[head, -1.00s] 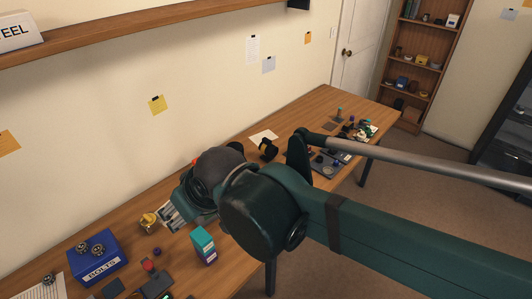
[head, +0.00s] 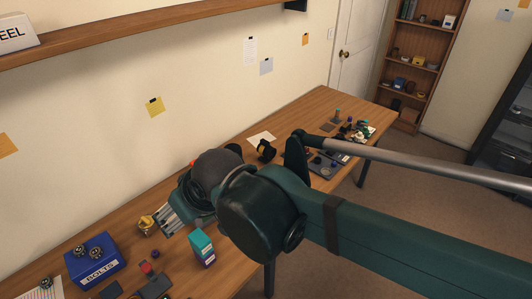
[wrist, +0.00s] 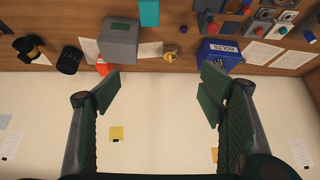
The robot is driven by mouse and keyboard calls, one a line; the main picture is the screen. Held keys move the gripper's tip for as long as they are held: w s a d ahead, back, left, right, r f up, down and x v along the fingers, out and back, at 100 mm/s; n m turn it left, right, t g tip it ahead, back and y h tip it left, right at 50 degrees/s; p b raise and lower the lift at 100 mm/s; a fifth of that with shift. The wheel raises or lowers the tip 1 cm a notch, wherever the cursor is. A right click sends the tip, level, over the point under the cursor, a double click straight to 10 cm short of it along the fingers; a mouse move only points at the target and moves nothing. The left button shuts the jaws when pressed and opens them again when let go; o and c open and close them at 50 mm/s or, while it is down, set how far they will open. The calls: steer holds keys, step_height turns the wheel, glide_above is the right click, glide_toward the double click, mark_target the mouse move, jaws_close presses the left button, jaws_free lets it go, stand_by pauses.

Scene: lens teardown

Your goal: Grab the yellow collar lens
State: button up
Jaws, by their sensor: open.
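A black lens with a yellow band (wrist: 27,47) lies at the upper left of the wrist view. I take it for the yellow collar lens. A black lens (head: 266,151) at the same place shows in the head view, past my arm, with its band hard to make out. My gripper (wrist: 160,84) is open and empty, its fingers spread wide above the table's wall side. The yellow-banded lens is well outside the fingers, to their left. In the head view my arm hides the fingers.
A plain black cylinder (wrist: 69,60), a grey box (wrist: 121,40) and a red part (wrist: 103,68) sit between the lens and my gripper. A small brass-yellow item (head: 146,222) stands by the blue BOLTS box (head: 95,262).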

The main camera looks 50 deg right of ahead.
steer(key=w+d+r+m+g+h+b, duration=0.15)
steer(key=w+d+m, duration=0.25)
steer(key=w+d, duration=0.6)
steer(key=m+g+h+b, duration=0.35)
steer(key=m+g, duration=0.25)
steer(key=m, duration=0.8)
glide_above(264, 145)
steer(key=a, duration=0.3)
step_height(264, 145, down, 23)
steer(key=shift+d+f, duration=0.5)
steer(key=shift+d, duration=0.1)
steer(key=shift+b+x, duration=0.35)
steer(key=shift+x, duration=0.95)
